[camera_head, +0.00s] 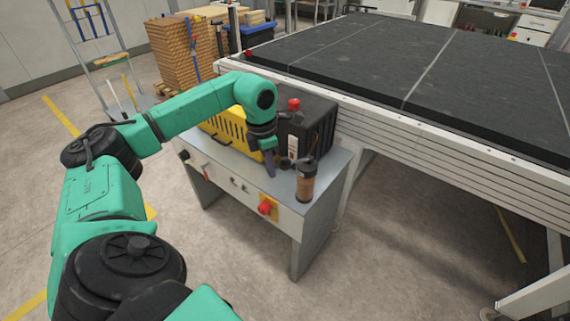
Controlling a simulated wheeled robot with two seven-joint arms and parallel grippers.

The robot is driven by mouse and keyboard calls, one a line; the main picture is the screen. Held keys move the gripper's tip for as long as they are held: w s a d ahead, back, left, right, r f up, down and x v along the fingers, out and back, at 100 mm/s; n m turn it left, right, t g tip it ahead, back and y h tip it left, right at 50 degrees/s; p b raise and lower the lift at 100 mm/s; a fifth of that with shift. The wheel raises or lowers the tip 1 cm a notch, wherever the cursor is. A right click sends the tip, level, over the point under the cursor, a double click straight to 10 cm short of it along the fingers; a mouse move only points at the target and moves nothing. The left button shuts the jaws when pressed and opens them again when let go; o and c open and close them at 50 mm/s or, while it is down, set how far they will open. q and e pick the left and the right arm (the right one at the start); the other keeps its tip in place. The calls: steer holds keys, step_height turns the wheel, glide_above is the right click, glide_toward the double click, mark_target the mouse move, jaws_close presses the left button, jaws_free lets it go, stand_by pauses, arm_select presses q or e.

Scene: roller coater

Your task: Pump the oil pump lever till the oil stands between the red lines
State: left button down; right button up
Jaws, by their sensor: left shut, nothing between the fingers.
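The oil pump unit stands on a grey metal cabinet (243,181). It has a black tank (316,122) with a red cap (294,104) on top and a pale sight gauge (293,147) on its front face. The oil level and red lines are too small to read. My left gripper (270,168) points down in front of the tank, left of the gauge. It is shut and empty. I cannot make out the pump lever clearly; my wrist covers part of the unit. My right gripper is not in view.
A yellow slotted guard (229,128) sits left of the tank. A brown-and-black cylinder (306,180) stands at the cabinet's right front. A red knob (265,207) is on the front panel. A large black-topped table (400,62) lies behind and right. Floor in front is clear.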

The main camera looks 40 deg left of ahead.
arm_select(q)
step_height(320, 180, up, 14)
steer(key=s+p, duration=0.1)
steer(key=shift+s+a+r, duration=0.25)
steer(key=shift+a, duration=0.15)
stand_by(0.7)
